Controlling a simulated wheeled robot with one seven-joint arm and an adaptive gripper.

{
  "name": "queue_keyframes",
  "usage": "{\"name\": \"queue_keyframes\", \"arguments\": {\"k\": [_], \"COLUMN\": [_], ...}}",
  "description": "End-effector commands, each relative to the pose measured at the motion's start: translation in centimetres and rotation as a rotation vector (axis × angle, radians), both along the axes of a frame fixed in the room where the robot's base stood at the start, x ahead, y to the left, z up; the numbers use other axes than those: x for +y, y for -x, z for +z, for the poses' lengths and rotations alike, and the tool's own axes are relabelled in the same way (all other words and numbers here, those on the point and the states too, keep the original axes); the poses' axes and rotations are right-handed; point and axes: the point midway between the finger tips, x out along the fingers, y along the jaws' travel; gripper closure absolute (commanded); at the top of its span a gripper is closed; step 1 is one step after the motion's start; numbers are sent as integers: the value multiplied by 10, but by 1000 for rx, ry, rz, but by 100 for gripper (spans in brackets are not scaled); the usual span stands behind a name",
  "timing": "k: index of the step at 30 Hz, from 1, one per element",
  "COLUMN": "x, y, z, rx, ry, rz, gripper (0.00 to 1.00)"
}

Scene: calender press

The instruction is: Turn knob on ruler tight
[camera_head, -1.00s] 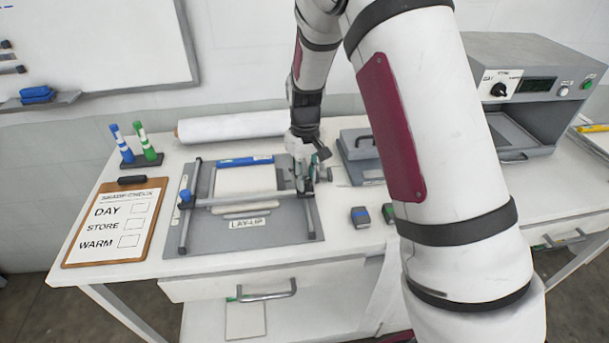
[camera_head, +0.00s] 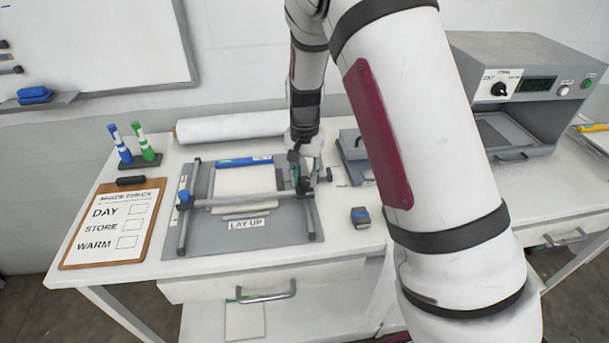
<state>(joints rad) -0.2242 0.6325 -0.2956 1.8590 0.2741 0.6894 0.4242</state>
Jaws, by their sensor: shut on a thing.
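The ruler (camera_head: 250,199) is a grey bar lying across the lay-up frame, near a pale sheet (camera_head: 245,180). A blue knob (camera_head: 184,196) stands at its left end. My gripper (camera_head: 304,184) is at the ruler's right end, pointing down over the right rail. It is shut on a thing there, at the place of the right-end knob. The fingers hide most of that knob, so its turn and tightness cannot be seen.
A grey lidded box (camera_head: 352,146) stands right of my gripper, and a small dark block (camera_head: 360,217) lies in front. A clipboard (camera_head: 72,238) and marker stand (camera_head: 140,161) are at left. A press (camera_head: 520,90) is at right. A white roll (camera_head: 230,128) lies behind.

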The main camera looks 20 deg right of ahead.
Motion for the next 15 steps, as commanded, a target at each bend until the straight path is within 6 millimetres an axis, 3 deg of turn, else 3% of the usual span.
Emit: {"name": "queue_keyframes", "arguments": {"k": [15], "x": [0], "y": [0], "z": [0], "rx": [1], "ry": [1], "rz": [-424], "gripper": [100]}}
